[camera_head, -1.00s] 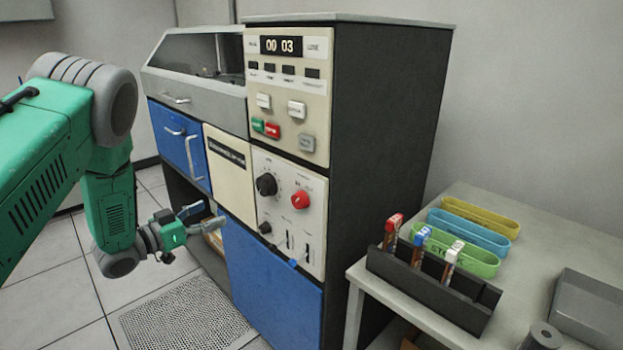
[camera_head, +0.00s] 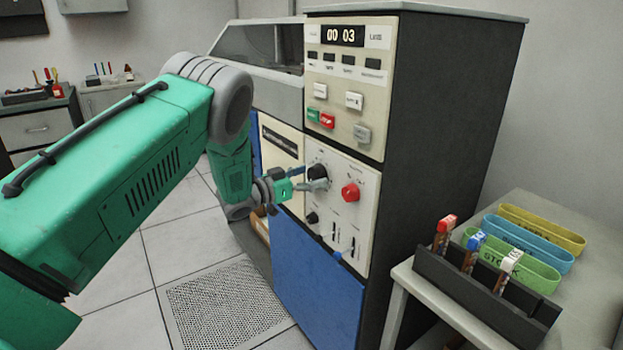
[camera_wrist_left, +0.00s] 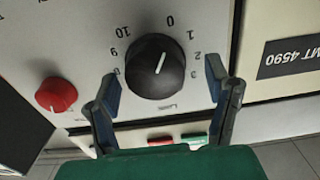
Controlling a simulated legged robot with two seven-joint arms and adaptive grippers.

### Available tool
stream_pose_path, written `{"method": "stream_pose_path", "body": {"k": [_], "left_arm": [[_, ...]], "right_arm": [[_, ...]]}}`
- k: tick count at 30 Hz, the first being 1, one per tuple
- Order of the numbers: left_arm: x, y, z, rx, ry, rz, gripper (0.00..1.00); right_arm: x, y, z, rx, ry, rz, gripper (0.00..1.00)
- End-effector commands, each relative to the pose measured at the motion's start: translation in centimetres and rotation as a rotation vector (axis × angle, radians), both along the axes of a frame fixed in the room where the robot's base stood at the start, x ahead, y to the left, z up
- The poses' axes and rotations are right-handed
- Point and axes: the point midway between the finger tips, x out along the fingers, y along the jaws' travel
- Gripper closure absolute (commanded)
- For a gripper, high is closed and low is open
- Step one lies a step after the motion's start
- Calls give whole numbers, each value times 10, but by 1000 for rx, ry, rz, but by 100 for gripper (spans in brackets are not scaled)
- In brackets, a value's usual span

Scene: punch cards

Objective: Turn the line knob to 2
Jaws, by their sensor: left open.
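The black line knob (camera_wrist_left: 155,66) fills the middle of the left wrist view, on a pale panel with a number dial around it. Its white pointer line points toward the 0; the 2 is off to the right of the knob in that view. In the head view the knob (camera_head: 317,172) is partly hidden by my left gripper (camera_head: 308,180). My left gripper (camera_wrist_left: 161,80) is open, with one finger on each side of the knob and visible gaps between. I cannot tell how deep the fingertips reach. My right gripper is not in view.
A red knob (camera_head: 350,192) sits beside the line knob, with a smaller black knob (camera_head: 312,218) and sliders below. Red and green buttons (camera_head: 320,118) are above. A grey table (camera_head: 405,285) with a black card rack (camera_head: 480,295) stands to the right.

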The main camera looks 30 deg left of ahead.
Motion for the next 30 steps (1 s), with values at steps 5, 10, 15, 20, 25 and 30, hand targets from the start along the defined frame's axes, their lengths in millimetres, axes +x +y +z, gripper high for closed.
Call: {"method": "stream_pose_path", "body": {"k": [5, 10, 15, 20, 25, 30], "left_arm": [[4, -2, 0, -1, -1, 0, 29], [4, 0, -1, -2, 0, 0, 29], [4, 0, -1, -2, 0, 0, 78], [3, 1, -1, 0, 0, 2, 78], [3, 1, -2, 26, -8, 3, 78], [3, 1, -2, 97, -37, 3, 78]], "right_arm": [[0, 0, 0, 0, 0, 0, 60], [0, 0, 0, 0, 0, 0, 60], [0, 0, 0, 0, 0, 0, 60], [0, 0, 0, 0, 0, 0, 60], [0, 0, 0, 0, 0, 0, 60], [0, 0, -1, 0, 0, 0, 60]]}}
